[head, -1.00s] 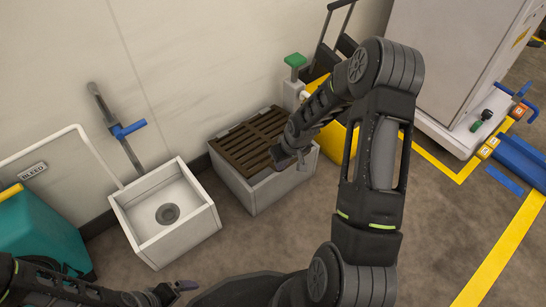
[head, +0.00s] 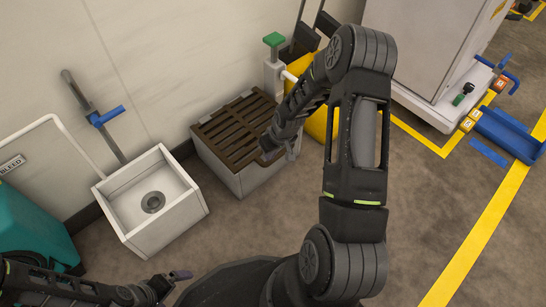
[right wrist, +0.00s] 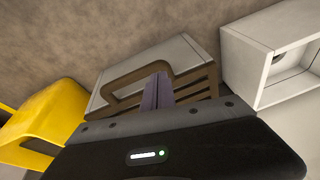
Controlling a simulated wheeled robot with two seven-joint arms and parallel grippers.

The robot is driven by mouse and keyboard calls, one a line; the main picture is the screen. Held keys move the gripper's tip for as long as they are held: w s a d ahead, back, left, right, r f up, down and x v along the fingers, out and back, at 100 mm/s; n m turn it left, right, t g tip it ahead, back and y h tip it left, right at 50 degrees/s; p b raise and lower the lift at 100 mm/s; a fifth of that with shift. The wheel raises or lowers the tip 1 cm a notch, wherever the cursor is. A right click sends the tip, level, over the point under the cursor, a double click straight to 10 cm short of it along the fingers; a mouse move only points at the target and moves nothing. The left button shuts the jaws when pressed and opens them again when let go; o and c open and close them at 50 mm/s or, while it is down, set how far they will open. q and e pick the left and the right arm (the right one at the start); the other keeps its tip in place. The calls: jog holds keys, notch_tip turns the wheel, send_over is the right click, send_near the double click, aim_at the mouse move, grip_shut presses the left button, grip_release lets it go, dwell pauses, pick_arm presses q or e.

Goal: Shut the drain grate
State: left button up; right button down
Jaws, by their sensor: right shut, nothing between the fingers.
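The drain grate (head: 235,128) is a brown slatted panel on top of a pale grey box (head: 247,180) standing on the floor by the wall. In the head view it covers most of the box's top; I cannot tell whether it lies fully flat. In the right wrist view the grate's brown frame (right wrist: 125,86) and slats show above the box (right wrist: 165,58). My right gripper (head: 270,154) is shut and empty over the grate's near right side, and my arm hides part of that side. Its purple fingers also show in the right wrist view (right wrist: 157,92); contact is unclear. My left gripper (head: 178,276) is low, away from the grate.
A white basin (head: 150,235) with a round drain stands left of the box. A yellow bin (head: 318,112) and a green-topped post (head: 273,42) are to the right and behind. A teal unit (head: 35,220) is far left. Floor in front is clear.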

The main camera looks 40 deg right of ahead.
pick_arm(q)
jog(key=r, duration=0.1)
jog(key=r+p, duration=0.2)
jog(key=shift+s+r, duration=0.25)
jog(key=shift+s, duration=0.05)
pick_arm(e)
jog(key=s+d+r, duration=0.1)
jog(key=s+r, duration=0.1)
jog(key=s, duration=0.7)
jog(key=shift+s+d+r, duration=0.15)
jog(key=shift+s+r, duration=0.1)
jog(key=shift+s, duration=0.1)
